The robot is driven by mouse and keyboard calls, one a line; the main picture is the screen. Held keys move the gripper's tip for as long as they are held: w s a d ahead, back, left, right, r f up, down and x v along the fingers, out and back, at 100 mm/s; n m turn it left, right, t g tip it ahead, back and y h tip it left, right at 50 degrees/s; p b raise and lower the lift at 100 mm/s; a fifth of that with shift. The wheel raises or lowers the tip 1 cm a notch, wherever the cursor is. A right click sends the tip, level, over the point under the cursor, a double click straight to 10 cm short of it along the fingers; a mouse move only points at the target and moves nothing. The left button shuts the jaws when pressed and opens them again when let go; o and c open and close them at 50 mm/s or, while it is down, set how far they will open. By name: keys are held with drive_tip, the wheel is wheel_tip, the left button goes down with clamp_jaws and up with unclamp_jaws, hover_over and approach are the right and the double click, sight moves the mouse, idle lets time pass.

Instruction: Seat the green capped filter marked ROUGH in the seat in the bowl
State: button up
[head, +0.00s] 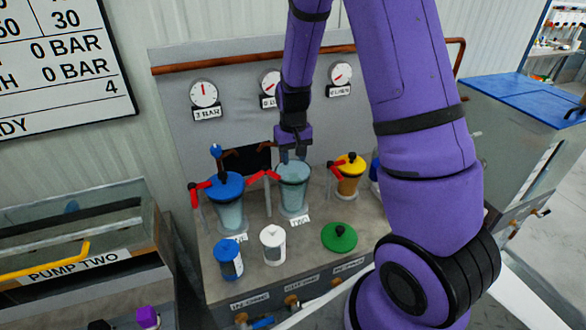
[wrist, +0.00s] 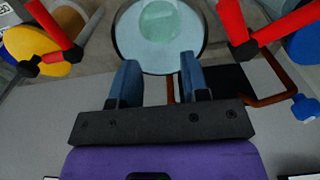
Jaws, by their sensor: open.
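The open clear bowl (head: 293,192) stands in the middle of the bench, between two lidded bowls, with a label in front. My gripper (head: 292,157) is right above its rim, pointing down, open and with nothing between its fingers. In the wrist view, the two blue fingers (wrist: 160,64) stand apart near the bowl's rim (wrist: 117,40). A pale green round shape (wrist: 160,22) shows inside the bowl; I cannot tell whether it is the filter's cap or the seat. I can read no ROUGH marking. A flat green lid (head: 339,238) with a black knob lies on the bench.
A blue cartridge (head: 228,260) and a white cartridge (head: 272,246) stand at the bench front. A blue-lidded bowl (head: 226,200) is left and a yellow-lidded bowl (head: 348,176) right. Red handles (head: 262,177) flank the open bowl. Gauges hang on the panel behind.

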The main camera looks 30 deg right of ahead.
drive_tip(key=s+a+r+t, duration=0.15)
drive_tip(key=s+r, duration=0.25)
drive_tip(key=r, duration=0.4)
drive_tip(key=s+a+r+n, duration=0.1)
drive_tip(key=s+a+r, duration=0.15)
drive_tip(key=r, duration=0.45)
drive_tip(key=s+a+r+t, duration=0.1)
drive_tip(key=s+r, duration=0.3)
drive_tip(key=r, duration=0.4)
drive_tip(key=s+a+r+t, duration=0.1)
drive_tip(key=s+r, duration=0.2)
drive_tip(key=s, duration=0.4)
drive_tip(key=s+a+r+n+t, duration=0.1)
drive_tip(key=s+r, duration=0.2)
drive_tip(key=s, duration=0.5)
drive_tip(key=shift+r+t, duration=0.35)
